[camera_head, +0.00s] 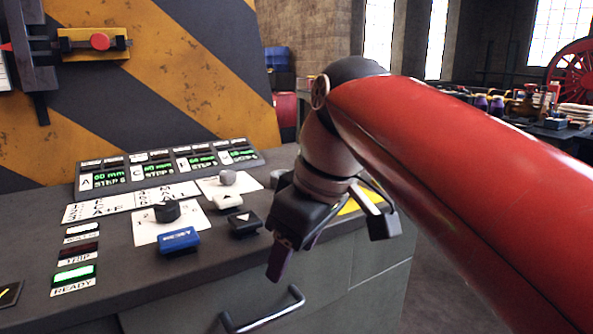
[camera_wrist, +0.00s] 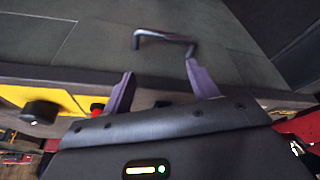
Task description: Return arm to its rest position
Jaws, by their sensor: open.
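My red arm reaches in from the right in the head view and bends down over the right end of the control desk (camera_head: 110,275). My gripper (camera_head: 280,262) hangs in front of the desk's edge, close to the drawer handle (camera_head: 265,315). In the wrist view my gripper (camera_wrist: 160,85) has its two purple fingers spread apart with nothing between them. The drawer handle (camera_wrist: 165,38) shows beyond the fingertips. Part of the desk top on the right is hidden behind my wrist.
A yellow-and-black striped panel (camera_head: 150,75) stands behind. A cluttered bench (camera_head: 540,125) is at the far right. Floor shows right of the desk.

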